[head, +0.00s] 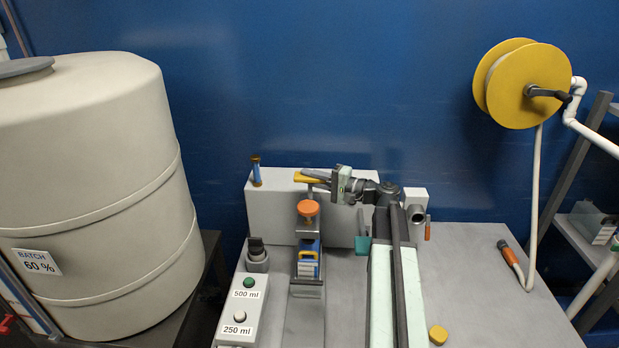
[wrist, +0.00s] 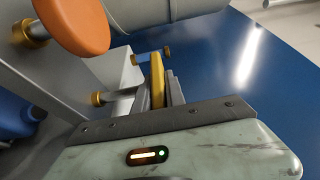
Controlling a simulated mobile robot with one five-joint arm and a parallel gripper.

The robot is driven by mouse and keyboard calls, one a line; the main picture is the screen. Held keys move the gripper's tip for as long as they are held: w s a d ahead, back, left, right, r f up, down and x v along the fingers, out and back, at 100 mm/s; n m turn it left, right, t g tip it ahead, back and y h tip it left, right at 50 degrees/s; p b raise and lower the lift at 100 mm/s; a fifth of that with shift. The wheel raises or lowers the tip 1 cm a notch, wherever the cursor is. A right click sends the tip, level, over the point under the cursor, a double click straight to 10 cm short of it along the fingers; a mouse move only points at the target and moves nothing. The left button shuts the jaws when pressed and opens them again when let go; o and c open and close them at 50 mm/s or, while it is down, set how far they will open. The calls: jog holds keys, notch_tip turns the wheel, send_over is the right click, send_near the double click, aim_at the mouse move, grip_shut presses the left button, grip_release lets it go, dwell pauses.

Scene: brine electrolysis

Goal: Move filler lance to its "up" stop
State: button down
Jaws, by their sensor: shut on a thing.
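The filler stand has an orange round knob (head: 308,208) above a blue container (head: 308,262); the knob also shows large in the wrist view (wrist: 73,24). A yellow handle bar (head: 302,178), apparently the filler lance's, sits above the knob. It shows edge-on in the wrist view (wrist: 157,78). My gripper (head: 318,177) reaches it from the right and is shut on the yellow bar, with a dark finger on each side in the wrist view (wrist: 160,90). The lance's lower part is hidden behind the knob.
A grey box (head: 275,205) stands behind the stand. A button box (head: 239,310) labelled 500 ml and 250 ml is at front left. A large tank (head: 100,190) stands at left, a yellow hose reel (head: 530,85) at right. The grey bench (head: 490,290) at right is mostly clear.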

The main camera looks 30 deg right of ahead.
jog(key=shift+w+r, duration=0.1)
jog(key=shift+r, duration=0.05)
jog(key=c, duration=1.4)
grip_release()
jog(key=shift+s, duration=0.2)
jog(key=v, duration=0.7)
jog(key=shift+s+d, duration=0.2)
jog(key=shift+d, duration=0.05)
